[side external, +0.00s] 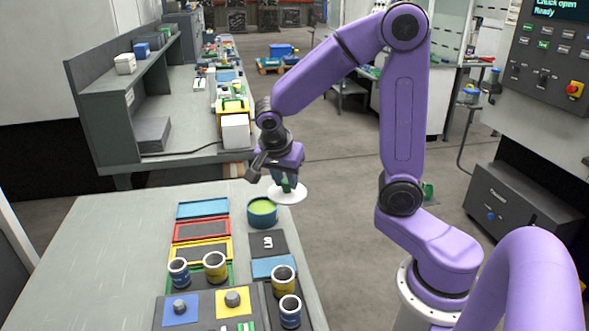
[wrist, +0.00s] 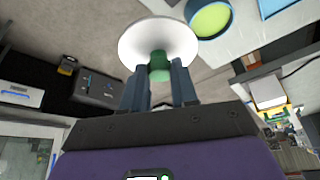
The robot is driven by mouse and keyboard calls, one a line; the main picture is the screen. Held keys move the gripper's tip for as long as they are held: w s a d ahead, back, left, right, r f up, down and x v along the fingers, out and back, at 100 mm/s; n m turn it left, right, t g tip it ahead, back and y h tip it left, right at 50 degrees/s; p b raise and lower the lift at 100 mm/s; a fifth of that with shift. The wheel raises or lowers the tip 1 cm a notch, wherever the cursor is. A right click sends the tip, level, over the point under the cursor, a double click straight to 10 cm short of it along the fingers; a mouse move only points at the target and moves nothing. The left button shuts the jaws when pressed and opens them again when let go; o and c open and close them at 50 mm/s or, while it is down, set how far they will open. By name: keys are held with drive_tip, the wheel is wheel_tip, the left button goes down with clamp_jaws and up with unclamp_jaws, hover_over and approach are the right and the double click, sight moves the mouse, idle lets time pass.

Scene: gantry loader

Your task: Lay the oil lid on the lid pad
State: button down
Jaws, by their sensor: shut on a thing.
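The oil lid is a white disc (side external: 289,193) with a green knob. My gripper (side external: 286,182) is shut on the knob and holds the lid in the air, near the back right edge of the table. In the wrist view the lid (wrist: 158,36) hangs from the fingers (wrist: 160,80) by its green knob. An open teal pot (side external: 262,213) with light green contents stands just left of and below the lid; it also shows in the wrist view (wrist: 210,18). A dark square pad (side external: 258,251) with a white mark lies in front of the pot; I cannot tell whether it is the lid pad.
Blue (side external: 203,208), red (side external: 201,230) and yellow (side external: 200,250) trays lie left of the pot. Several open cups, a light blue pad (side external: 272,267) and a panel with knobs (side external: 210,310) fill the table's front. The table's left side (side external: 110,255) is clear.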

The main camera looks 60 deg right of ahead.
drive_tip(key=shift+w+a+f, duration=0.6)
drive_tip(key=shift+w+f, duration=0.05)
drive_tip(key=shift+f, duration=1.65)
drive_tip(key=shift+w+a+f, duration=0.55)
drive_tip(key=shift+w+f, duration=0.1)
drive_tip(key=shift+f, duration=1.7)
drive_tip(key=shift+w+a+f, duration=0.6)
drive_tip(key=shift+w+f, duration=0.05)
drive_tip(key=shift+f, duration=1.65)
drive_tip(key=shift+f, duration=0.25)
drive_tip(key=shift+c, duration=2.4)
unclamp_jaws()
wheel_tip(320, 180, up, 9)
